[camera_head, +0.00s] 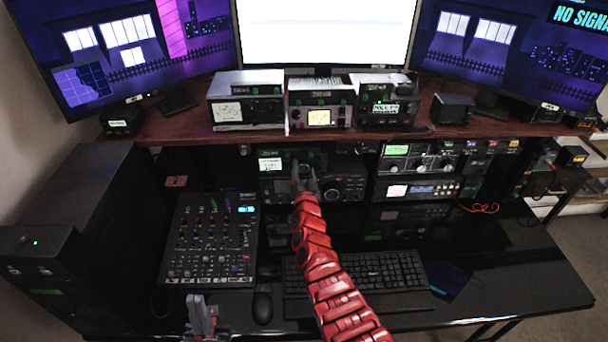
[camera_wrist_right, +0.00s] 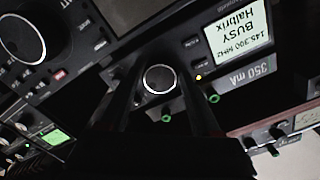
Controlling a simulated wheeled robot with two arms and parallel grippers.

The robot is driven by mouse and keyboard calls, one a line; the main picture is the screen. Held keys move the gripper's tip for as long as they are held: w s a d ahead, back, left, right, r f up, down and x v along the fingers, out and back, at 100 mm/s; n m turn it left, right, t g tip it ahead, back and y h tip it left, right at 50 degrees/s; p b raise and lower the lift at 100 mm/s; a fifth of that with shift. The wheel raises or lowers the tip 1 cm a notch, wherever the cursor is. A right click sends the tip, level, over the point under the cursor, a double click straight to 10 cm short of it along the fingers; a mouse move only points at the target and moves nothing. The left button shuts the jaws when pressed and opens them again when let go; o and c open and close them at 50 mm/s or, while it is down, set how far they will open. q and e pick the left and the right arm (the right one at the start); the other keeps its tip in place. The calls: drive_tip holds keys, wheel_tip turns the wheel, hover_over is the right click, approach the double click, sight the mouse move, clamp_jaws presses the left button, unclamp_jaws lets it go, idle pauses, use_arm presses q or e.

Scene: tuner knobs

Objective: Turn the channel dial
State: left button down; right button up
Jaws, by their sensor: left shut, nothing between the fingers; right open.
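A round black dial with a pale rim (camera_wrist_right: 159,80) is on the front of a dark radio, beside its lit display reading "BUSY Halbrix" (camera_wrist_right: 238,32), upside down in the right wrist view. No label naming the dial is readable. My right gripper (camera_wrist_right: 162,92) is open, with one dark finger on each side of the dial; I cannot tell if they touch it. In the head view my right gripper (camera_head: 305,180) is at the radio (camera_head: 271,165) under the shelf, and hides the dial. My left gripper (camera_head: 202,303) is shut and empty at the desk's front edge.
A mixer (camera_head: 212,240) lies on the left of the desk, a keyboard (camera_head: 385,272) in the middle, a mouse (camera_head: 262,307) between. More radios (camera_head: 415,158) are stacked to the right. A shelf (camera_head: 180,135) overhangs. A larger knob (camera_wrist_right: 28,40) is near the dial.

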drive_tip(key=shift+s+r, duration=0.1)
drive_tip(key=shift+s, duration=0.05)
drive_tip(key=s+p, duration=0.9)
drive_tip(key=s, duration=0.8)
drive_tip(key=shift+p, duration=0.3)
drive_tip(key=shift+d, duration=0.1)
idle(0.7)
